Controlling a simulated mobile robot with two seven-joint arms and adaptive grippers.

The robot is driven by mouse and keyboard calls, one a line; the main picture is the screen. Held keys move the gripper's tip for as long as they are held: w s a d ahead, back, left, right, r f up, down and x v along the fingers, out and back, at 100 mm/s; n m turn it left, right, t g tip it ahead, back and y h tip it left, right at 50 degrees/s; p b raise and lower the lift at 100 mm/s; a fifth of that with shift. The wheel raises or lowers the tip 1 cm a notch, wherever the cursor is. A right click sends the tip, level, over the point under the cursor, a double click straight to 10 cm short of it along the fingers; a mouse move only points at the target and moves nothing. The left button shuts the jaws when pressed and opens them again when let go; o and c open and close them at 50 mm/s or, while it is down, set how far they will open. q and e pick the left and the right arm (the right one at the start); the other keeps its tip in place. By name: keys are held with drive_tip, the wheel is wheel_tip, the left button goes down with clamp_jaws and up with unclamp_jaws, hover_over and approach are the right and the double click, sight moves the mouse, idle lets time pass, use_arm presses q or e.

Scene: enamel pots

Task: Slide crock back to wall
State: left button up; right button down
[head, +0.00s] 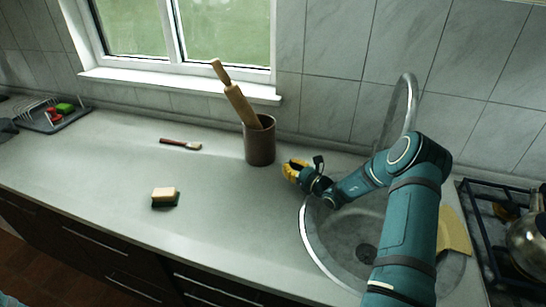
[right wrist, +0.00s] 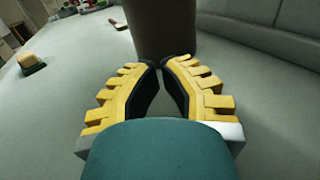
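The crock (head: 260,146) is a brown cylinder standing upright on the grey counter, a little in front of the tiled wall. A wooden rolling pin (head: 238,98) leans out of it to the left. My right gripper (head: 287,168), with yellow ribbed fingers, is low over the counter just right of the crock, near the sink rim. In the right wrist view its fingertips (right wrist: 160,63) come together with nothing seen between them. The crock's lower part (right wrist: 162,30) is straight ahead of them there; I cannot tell whether they touch it. My left gripper is out of view.
A sponge (head: 164,196) lies front left and a brush (head: 180,144) lies left of the crock. A dish rack (head: 45,118) is far left. The sink (head: 335,235) and tall faucet (head: 411,95) are right, then the stove with a kettle (head: 528,240). The window sill (head: 180,84) overhangs behind.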

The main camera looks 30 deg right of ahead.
sight(270, 153)
drive_tip(key=x, duration=0.8)
drive_tip(key=shift+w+b, duration=0.35)
drive_tip(key=shift+b, duration=0.05)
drive_tip(key=shift+w+a, duration=0.1)
